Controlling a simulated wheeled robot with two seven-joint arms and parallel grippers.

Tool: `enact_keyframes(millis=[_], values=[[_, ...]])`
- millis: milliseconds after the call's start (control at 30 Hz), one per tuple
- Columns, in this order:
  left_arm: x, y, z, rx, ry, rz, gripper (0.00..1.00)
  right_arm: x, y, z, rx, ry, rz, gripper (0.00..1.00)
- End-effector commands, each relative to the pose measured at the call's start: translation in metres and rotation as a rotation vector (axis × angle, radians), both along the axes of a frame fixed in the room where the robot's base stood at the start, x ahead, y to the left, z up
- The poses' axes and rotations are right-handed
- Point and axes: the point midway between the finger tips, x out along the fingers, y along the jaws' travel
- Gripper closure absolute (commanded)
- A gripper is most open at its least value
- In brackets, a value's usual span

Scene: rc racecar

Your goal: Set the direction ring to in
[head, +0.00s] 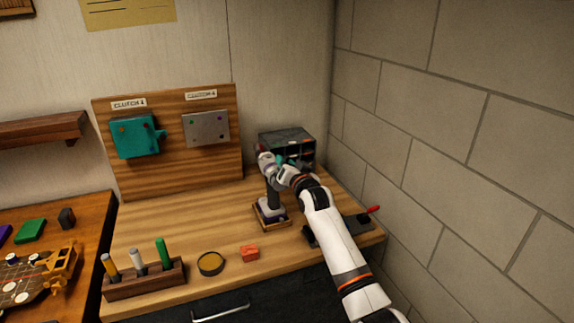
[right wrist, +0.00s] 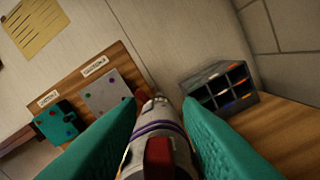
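A power tool (head: 272,197) with a dark handle stands upright on its base on the wooden bench. Its white and grey head (right wrist: 158,125), with purple rings and a red part, shows close up in the right wrist view. I cannot make out which ring is the direction ring, or its setting. My right gripper (right wrist: 160,100) has its teal fingers on either side of the tool's head. They look apart, with a narrow gap at the tips; contact lower down is unclear. In the head view my right gripper (head: 280,165) partly covers the tool's head. My left gripper is out of view.
A dark compartment bin (head: 287,136) stands behind the tool. A board with a teal box (head: 135,138) and a grey box (head: 206,128) is behind left. A block wall (head: 455,130) bounds the right.

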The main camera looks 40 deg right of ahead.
Motion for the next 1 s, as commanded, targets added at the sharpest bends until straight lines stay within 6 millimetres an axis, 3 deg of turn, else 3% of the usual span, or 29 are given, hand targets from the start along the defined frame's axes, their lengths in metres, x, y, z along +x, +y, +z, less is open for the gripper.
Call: enact_keyframes(millis=[267,700,1000], values=[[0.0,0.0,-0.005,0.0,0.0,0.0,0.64,-0.018,0.005,-0.002,0.001,-0.001,0.001,0.67],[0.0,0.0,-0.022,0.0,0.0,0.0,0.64,-0.098,0.023,-0.003,0.0,0.0,0.0,0.67],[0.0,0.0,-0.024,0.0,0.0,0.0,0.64,-0.117,0.028,0.0,0.0,0.0,0.0,0.67]])
